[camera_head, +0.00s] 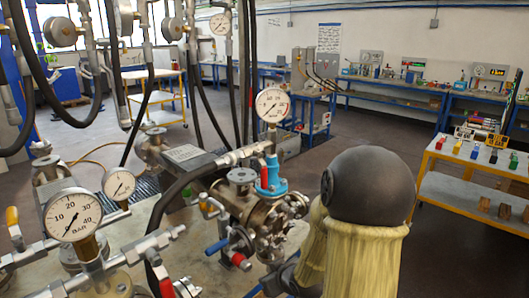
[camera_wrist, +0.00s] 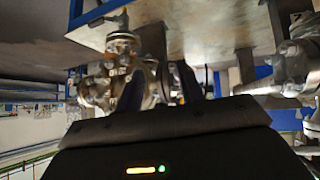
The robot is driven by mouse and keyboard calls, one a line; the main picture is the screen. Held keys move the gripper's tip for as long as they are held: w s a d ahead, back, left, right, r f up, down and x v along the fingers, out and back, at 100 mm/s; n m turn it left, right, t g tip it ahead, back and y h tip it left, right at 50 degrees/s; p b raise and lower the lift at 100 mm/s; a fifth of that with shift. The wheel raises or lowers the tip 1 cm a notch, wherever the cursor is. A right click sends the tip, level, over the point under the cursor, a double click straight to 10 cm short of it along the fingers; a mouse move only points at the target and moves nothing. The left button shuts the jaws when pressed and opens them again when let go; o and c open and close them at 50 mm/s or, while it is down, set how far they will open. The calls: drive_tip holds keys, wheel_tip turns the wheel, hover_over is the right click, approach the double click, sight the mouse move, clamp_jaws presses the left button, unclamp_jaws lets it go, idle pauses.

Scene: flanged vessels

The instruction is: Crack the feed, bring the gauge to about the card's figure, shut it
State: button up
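The flanged vessel (camera_head: 265,215) stands on the bench in the middle of the head view, with a blue fitting (camera_head: 270,178) on top. A gauge (camera_head: 272,104) rises above it; its reading is too small to tell. I cannot tell which is the feed. A pale plate (camera_head: 187,153) behind has illegible print. In the wrist view, the dark fingers of my gripper (camera_wrist: 160,82) stand apart, with metal fittings (camera_wrist: 122,48) beyond them.
A large bar gauge (camera_head: 72,216) and a smaller gauge (camera_head: 119,184) stand at left among pipes and valves. Black hoses (camera_head: 165,205) cross the left and middle. A yellow-framed table (camera_head: 470,160) stands at right. Open floor lies behind the bench.

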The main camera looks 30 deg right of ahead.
sight(266, 173)
drive_tip(key=d+r+t+y+p, duration=0.1)
drive_tip(key=d+r+t+p, duration=0.3)
drive_tip(key=r+p, duration=0.3)
drive_tip(key=s+d+r+t+y+p, duration=0.1)
drive_tip(key=d+r+t+p, duration=0.2)
drive_tip(key=r+p, duration=0.4)
wheel_tip(266, 173, up, 9)
drive_tip(key=shift+s+d+r+t+y, duration=0.1)
drive_tip(key=shift+s+d+t+y, duration=0.25)
drive_tip(key=shift+t, duration=0.45)
drive_tip(key=shift+w, duration=0.3)
drive_tip(key=w+a+p, duration=0.1)
drive_tip(key=w+p, duration=0.1)
drive_tip(key=w, duration=0.3)
drive_tip(key=w+p, duration=0.2)
drive_tip(key=w, duration=0.4)
drive_tip(key=w+a+p, duration=0.1)
drive_tip(key=w+p, duration=0.1)
drive_tip(key=w, duration=0.4)
drive_tip(key=shift+a, duration=0.35)
clamp_jaws()
